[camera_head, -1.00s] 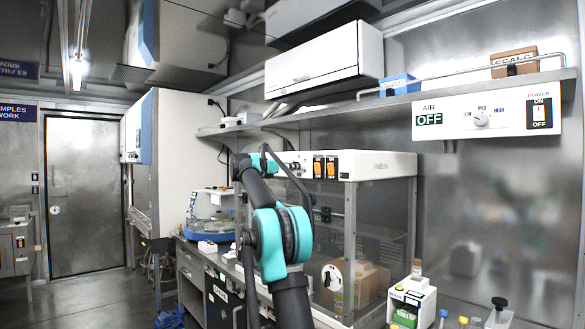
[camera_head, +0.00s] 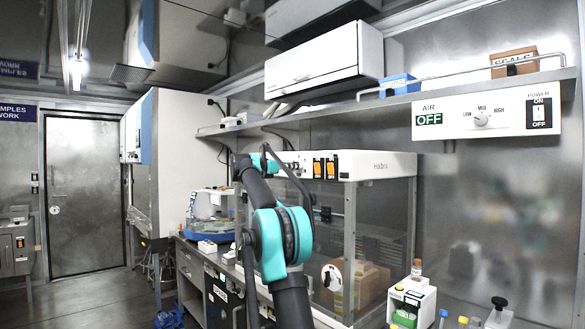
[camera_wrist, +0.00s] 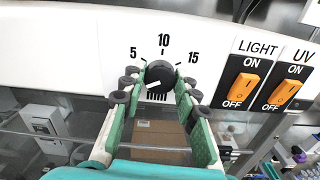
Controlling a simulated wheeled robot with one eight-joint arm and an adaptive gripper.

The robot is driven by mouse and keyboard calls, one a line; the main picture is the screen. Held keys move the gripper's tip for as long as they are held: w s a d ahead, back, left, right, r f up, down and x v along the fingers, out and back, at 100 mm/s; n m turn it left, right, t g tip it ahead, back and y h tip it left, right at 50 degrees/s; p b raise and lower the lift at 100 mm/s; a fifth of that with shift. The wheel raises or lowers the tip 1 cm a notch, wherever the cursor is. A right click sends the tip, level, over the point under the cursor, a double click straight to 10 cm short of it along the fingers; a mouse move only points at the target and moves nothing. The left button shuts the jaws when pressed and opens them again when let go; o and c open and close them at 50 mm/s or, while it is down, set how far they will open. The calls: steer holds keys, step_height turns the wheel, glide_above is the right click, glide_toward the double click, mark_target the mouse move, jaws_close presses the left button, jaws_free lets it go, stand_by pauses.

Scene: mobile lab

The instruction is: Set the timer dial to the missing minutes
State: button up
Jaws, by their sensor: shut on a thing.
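The black round timer dial (camera_wrist: 161,72) sits on a white panel in the wrist view, with the printed numbers 5, 10 and 15 around its upper side. A white mark on the dial's face lies at its lower left. My gripper (camera_wrist: 160,82) is shut on the dial, one green finger with dark pads on each side. The fingers cover the scale beside and below the dial. In the head view the dial cannot be made out behind my arm at the hood's white top panel (camera_head: 385,164).
Orange LIGHT (camera_wrist: 244,88) and UV (camera_wrist: 285,94) switches sit right of the dial. Below the panel is a glass-fronted cabinet with a cardboard box (camera_wrist: 160,135) inside. An AIR/POWER panel (camera_head: 502,117) hangs under the shelf at right. Bottles and a small rack stand on the bench.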

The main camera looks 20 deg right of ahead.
steer(key=shift+f+m, duration=0.1)
steer(key=shift+m, duration=17.5)
steer(key=o, duration=1.2)
steer(key=shift+c, duration=0.2)
